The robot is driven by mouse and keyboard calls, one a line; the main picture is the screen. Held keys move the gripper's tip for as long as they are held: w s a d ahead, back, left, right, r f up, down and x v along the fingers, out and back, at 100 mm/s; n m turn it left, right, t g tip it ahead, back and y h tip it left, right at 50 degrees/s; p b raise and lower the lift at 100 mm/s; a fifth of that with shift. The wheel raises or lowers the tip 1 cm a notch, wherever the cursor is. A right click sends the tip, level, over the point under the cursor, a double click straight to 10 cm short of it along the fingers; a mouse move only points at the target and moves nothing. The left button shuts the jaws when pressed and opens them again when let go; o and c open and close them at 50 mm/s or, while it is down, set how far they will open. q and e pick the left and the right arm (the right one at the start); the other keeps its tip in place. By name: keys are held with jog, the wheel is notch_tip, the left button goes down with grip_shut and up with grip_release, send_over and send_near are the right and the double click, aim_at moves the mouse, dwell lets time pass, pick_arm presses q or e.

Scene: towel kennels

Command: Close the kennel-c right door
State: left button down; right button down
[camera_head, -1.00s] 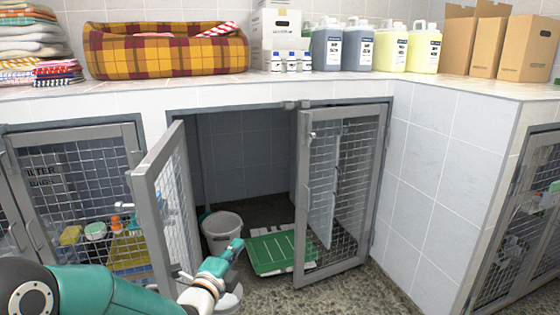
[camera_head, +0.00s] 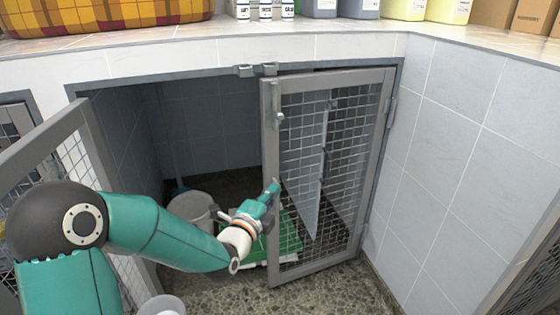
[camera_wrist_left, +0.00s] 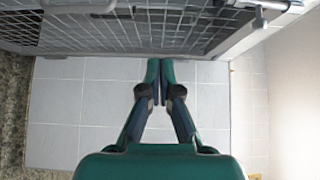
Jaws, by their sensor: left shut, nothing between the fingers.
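The kennel's right door (camera_head: 350,150) is a grey-framed wire mesh door hinged at its right side. It stands partly open, its free left edge swung out from the opening. My left gripper (camera_head: 272,188) is shut and empty, its tips at the door's free-edge frame, below the latch. I cannot tell whether they touch it. In the left wrist view the shut fingertips (camera_wrist_left: 160,68) show just below the mesh door (camera_wrist_left: 130,32), with white tiles behind. My right gripper is not in view.
The left door (camera_head: 45,140) stands open behind my left arm. Inside the kennel are a grey bucket (camera_head: 190,208) and a green-and-white item (camera_head: 288,235) on the floor. A tiled wall (camera_head: 450,170) stands right of the door. Bottles (camera_head: 265,8) line the counter above.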

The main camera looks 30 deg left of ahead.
pick_arm(q)
jog(key=shift+s+a, duration=0.25)
jog(key=shift+a, duration=0.25)
jog(key=b, duration=0.2)
send_near(282, 157)
jog(key=w+d, duration=0.2)
jog(key=w, duration=0.2)
jog(key=shift+w+a, duration=0.8)
jog(key=shift+a, duration=0.1)
jog(key=shift+w+a, duration=0.35)
jog(key=shift+a, duration=0.1)
